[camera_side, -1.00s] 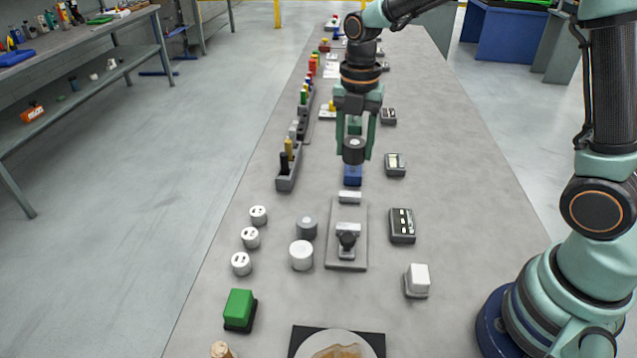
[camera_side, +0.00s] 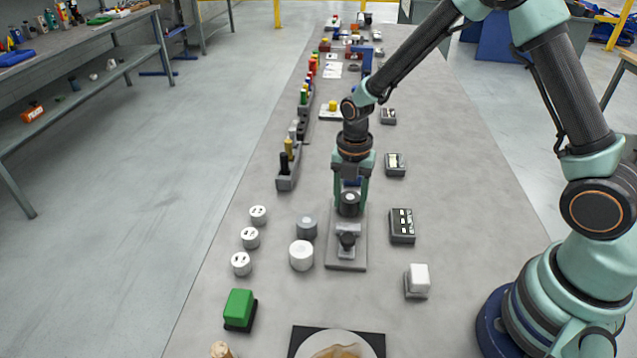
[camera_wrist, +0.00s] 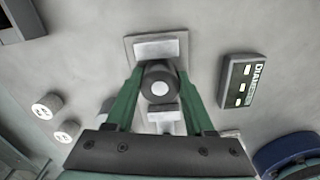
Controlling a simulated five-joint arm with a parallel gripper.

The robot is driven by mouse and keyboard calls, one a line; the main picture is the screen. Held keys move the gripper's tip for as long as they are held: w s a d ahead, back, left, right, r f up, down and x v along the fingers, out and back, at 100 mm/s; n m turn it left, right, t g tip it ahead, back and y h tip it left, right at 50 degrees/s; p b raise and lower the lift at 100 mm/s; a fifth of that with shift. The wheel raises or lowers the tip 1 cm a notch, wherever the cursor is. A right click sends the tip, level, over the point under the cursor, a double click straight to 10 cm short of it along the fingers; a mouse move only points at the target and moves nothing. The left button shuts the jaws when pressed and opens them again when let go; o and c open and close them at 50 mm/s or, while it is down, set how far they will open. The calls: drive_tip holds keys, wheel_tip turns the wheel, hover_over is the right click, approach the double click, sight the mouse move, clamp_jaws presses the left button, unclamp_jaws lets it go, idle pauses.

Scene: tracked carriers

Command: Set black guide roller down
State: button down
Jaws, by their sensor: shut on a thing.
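The black guide roller (camera_side: 349,204) has a pale round end face. My gripper (camera_side: 350,210) is shut on it, with a green finger on either side. In the wrist view the roller (camera_wrist: 159,88) sits between the two green fingers of my gripper (camera_wrist: 158,76). They are over a flat grey plate (camera_side: 345,266) with a pale label and a small grey fixture (camera_side: 347,231). In the side view the roller appears just behind the fixture. I cannot tell whether it touches the plate.
A dark meter box (camera_side: 402,225) stands right of the plate. A grey cylinder (camera_side: 306,228) and a white cylinder (camera_side: 301,255) stand to its left. Several small white round pieces stand farther left. A grey rack (camera_side: 288,178) is behind left. Bare table lies between plate and meter.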

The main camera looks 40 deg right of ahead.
sight(350, 196)
drive_tip(key=shift+f, duration=0.1)
drive_tip(key=shift+c, duration=1.3)
unclamp_jaws()
wheel_tip(350, 196, up, 11)
drive_tip(key=s+d+r+m+t, duration=0.1)
drive_tip(key=s+r+m, duration=0.5)
drive_tip(key=m, duration=0.6)
drive_tip(key=s+d+r+m+t, duration=0.1)
drive_tip(key=s+r+m+t, duration=0.3)
drive_tip(key=m, duration=0.8)
drive_tip(key=shift+s+d+r+m+t, duration=0.3)
drive_tip(key=shift+s+d+r+m, duration=0.1)
drive_tip(key=shift+s+r, duration=0.85)
